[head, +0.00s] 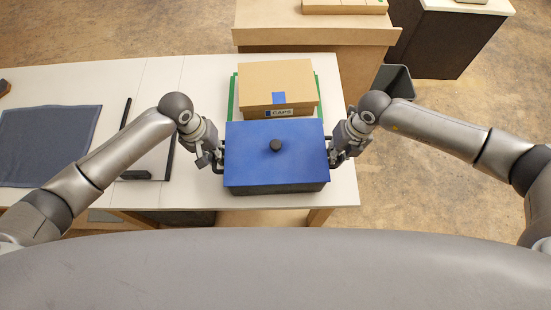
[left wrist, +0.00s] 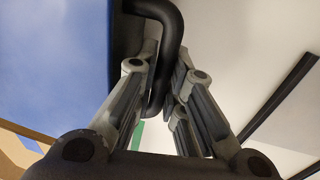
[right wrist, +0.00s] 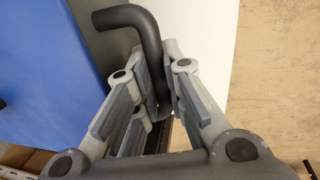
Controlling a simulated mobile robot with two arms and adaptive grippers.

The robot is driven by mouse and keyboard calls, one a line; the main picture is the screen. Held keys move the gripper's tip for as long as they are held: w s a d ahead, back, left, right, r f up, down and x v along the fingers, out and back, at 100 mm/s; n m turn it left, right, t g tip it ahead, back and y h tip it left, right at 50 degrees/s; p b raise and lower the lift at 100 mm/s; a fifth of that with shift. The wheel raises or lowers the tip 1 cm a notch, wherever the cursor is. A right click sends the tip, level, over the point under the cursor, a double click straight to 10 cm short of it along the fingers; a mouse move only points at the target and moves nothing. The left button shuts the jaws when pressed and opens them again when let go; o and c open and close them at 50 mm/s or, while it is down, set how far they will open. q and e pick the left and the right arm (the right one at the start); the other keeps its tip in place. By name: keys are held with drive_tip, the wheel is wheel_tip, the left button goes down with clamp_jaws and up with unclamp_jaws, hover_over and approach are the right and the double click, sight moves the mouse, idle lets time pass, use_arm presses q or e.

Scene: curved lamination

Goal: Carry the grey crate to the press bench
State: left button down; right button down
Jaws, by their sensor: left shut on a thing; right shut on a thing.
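The grey crate (head: 278,188) shows as a dark grey body under a blue lid (head: 255,165) with a black knob (head: 275,146). It is at the front edge of the white table; I cannot tell if it rests there or hangs just above. My left gripper (head: 217,157) is shut on its left black handle, also seen in the left wrist view (left wrist: 168,22). My right gripper (head: 338,154) is shut on the right handle, which shows in the right wrist view (right wrist: 147,35). The lid looks level. I cannot tell which surface is the press bench.
A cardboard box labelled CAPS (head: 278,82) stands on a green sheet (head: 232,98) just behind the crate. A blue-grey cloth (head: 45,145) and a black angled bar (head: 135,175) lie left. Behind are a wooden bench (head: 315,37), a dark bin (head: 395,80) and a dark cabinet (head: 440,40). Floor right is clear.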

use_arm(q)
drive_tip(key=shift+r, duration=0.25)
use_arm(e)
drive_tip(key=shift+r, duration=0.2)
